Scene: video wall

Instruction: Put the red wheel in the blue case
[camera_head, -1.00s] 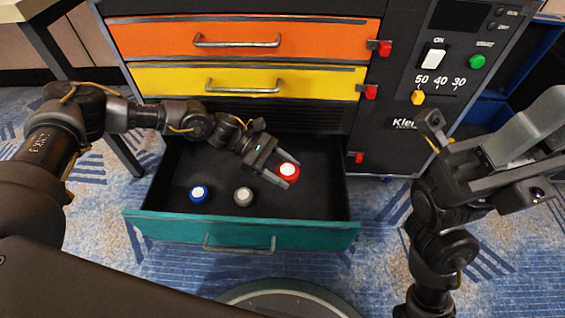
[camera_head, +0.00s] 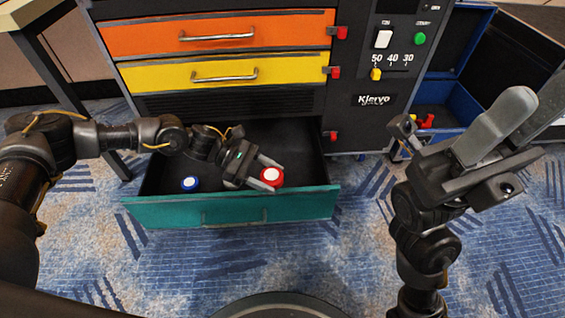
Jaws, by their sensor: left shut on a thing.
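The red wheel (camera_head: 271,176) with a white centre is held by my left gripper (camera_head: 268,174), which is shut on it over the open teal drawer (camera_head: 175,213). The blue case (camera_head: 452,108) stands open on the floor at the right, beside the cabinet. Some small red and yellow things show inside it. My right gripper (camera_head: 470,165) is raised at the right, in front of the case's lower part, with a clear gap between its fingers. It is open and appears empty.
A blue wheel (camera_head: 190,184) lies in the drawer. The grey wheel is hidden behind my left gripper. The cabinet has a shut orange drawer (camera_head: 270,35) and a shut yellow drawer (camera_head: 290,71), with red latches at their right. Carpet is clear in front.

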